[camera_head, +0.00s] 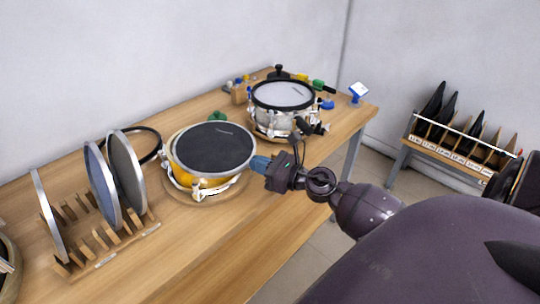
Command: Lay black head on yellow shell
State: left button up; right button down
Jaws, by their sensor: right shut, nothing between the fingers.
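The black head (215,147) lies on top of the yellow shell (181,177). It covers the shell's opening and looks close to level. Whether it is seated evenly all round cannot be told. The shell stands on a round wooden base (233,190) on the bench. My right gripper (259,163) is at the right edge of the head and shell, shut and empty. Whether its tips touch the rim cannot be told. My left gripper is not in view.
A wooden rack (118,240) at the left holds several upright round heads. A black hoop (147,146) leans behind it. A white-topped drum (283,95) stands at the back right, with small tools (318,86) behind it. Bare bench (200,240) lies in front.

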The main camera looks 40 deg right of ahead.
aim_at(241, 157)
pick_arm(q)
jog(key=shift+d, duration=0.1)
pick_arm(e)
jog(key=shift+w, duration=0.15)
jog(key=p+x, duration=0.1)
jog(key=x, duration=0.3)
jog(key=shift+w+a, duration=0.25)
jog(key=shift+w, duration=0.25)
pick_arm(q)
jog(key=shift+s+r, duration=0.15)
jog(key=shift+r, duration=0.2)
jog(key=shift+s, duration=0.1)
pick_arm(e)
jog(key=shift+s+f, duration=0.1)
